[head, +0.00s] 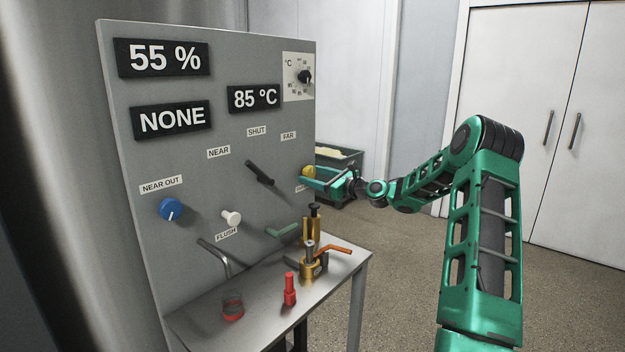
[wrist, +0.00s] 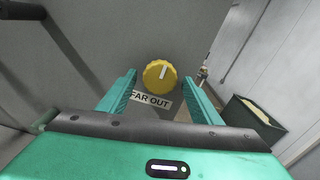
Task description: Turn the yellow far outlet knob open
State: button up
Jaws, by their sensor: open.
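The yellow far outlet knob (wrist: 160,74) is on the grey panel, with a FAR OUT label (wrist: 151,100) below it in the wrist view. Its white pointer line is tilted slightly right of straight up in that view. In the head view the knob (head: 308,171) shows near the panel's right edge, partly hidden by my gripper (head: 318,176). My gripper is open. In the wrist view its green fingers (wrist: 160,92) stand on the left and right of the knob, with a gap on each side. I cannot tell how deep they reach around it.
The panel (head: 200,100) also carries a black lever (head: 260,173), a blue knob (head: 171,209) and a white knob (head: 231,218). A dark bin (head: 340,160) stands behind.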

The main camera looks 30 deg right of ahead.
jog(key=c, duration=1.1)
